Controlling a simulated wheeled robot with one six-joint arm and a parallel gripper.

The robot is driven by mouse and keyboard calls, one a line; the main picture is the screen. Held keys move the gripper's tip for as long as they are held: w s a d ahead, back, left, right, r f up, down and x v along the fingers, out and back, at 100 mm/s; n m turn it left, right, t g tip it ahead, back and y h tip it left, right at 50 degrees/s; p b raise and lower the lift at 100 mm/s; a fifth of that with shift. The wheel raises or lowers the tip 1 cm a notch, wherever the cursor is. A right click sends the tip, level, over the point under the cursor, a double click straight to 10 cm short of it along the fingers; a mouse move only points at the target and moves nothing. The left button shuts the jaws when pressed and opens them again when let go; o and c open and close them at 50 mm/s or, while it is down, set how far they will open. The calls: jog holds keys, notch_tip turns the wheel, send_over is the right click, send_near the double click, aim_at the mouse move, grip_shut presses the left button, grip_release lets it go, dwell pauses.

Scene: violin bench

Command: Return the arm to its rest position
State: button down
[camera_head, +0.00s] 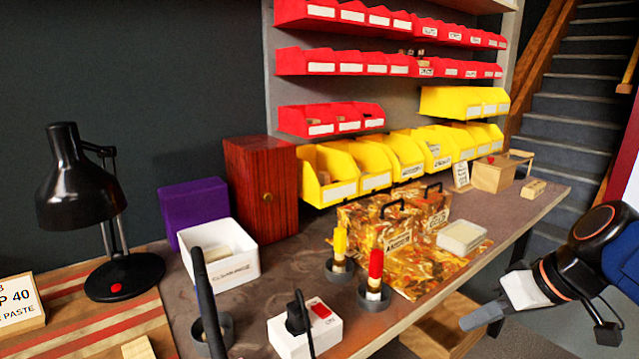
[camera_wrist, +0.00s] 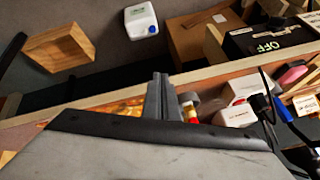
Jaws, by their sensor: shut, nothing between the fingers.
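My gripper (camera_head: 483,316) is at the right of the head view, in the air off the bench's front edge. Its grey fingers are closed together with nothing between them. In the wrist view the closed fingers (camera_wrist: 162,98) point across the edge of the bench. My arm reaches in from the right side of the head view. The bench (camera_head: 420,300) lies to the left of the gripper, and I see no contact between them.
On the bench are a switch box (camera_head: 305,330), cups with red (camera_head: 375,268) and yellow (camera_head: 340,243) handles, patterned boxes (camera_head: 375,228), a white bin (camera_head: 217,255) and a black lamp (camera_head: 80,190). Stairs (camera_head: 580,90) rise behind. A wooden box (camera_wrist: 58,48) and white canister (camera_wrist: 141,20) show in the wrist view.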

jog(key=s+d+f+m+h, duration=0.1)
jog(key=s+f+m+h, duration=0.2)
jog(key=s+f+h, duration=0.1)
jog(key=shift+s+d+f+h, duration=0.15)
jog(key=shift+s+f+h, duration=0.15)
jog(key=shift+s+f, duration=0.65)
jog(key=shift+w+f, duration=0.2)
